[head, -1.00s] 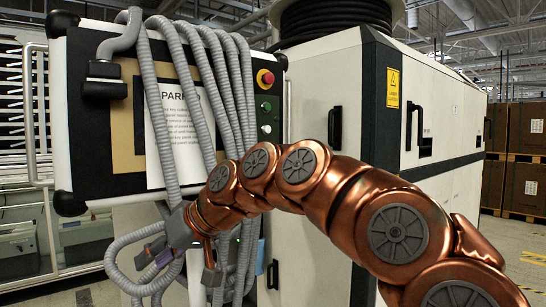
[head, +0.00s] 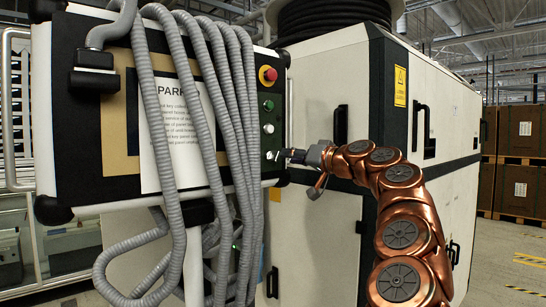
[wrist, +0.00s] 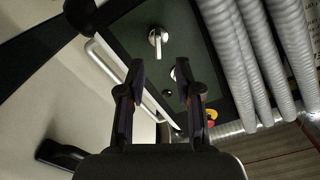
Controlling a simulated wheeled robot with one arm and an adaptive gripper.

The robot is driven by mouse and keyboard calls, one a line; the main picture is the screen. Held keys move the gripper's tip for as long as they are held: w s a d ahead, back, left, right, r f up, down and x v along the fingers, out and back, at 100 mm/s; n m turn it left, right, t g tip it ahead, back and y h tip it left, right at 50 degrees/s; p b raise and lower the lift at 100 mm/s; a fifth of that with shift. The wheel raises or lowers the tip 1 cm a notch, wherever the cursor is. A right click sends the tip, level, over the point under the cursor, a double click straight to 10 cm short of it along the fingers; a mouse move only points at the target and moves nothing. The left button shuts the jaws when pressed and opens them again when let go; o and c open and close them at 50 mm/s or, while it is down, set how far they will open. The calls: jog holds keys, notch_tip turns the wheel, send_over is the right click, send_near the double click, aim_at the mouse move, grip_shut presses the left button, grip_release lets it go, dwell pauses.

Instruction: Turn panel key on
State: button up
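The control panel (head: 95,35) hangs at the left in the head view, with a red emergency stop (head: 267,74) and several buttons down its right strip. A small pale key switch (head: 270,155) shows low on that strip. In the wrist view a silver key-like knob (wrist: 158,38) stands on the dark panel face, beyond my fingertips. My gripper (head: 287,155) is at the panel's right edge beside the key switch. In the wrist view my gripper (wrist: 160,72) has its two fingers apart with nothing between them. Whether a fingertip touches the panel I cannot tell.
Thick grey hoses (head: 205,90) drape over the panel face, left of the button strip. A sheet of paper (head: 170,135) is behind them. A large white cabinet (head: 315,225) with black handles stands behind and right of the panel. Open floor shows at the far right.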

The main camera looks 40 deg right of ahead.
aim_at(278, 155)
jog(key=shift+w+d+p, duration=0.15)
jog(key=shift+w+p, duration=0.35)
jog(key=shift+w, duration=1.25)
jog(key=shift+w+d+p, duration=0.15)
jog(key=shift+w+p, duration=0.35)
jog(key=shift+w, duration=1.25)
jog(key=shift+c, duration=0.4)
grip_shut()
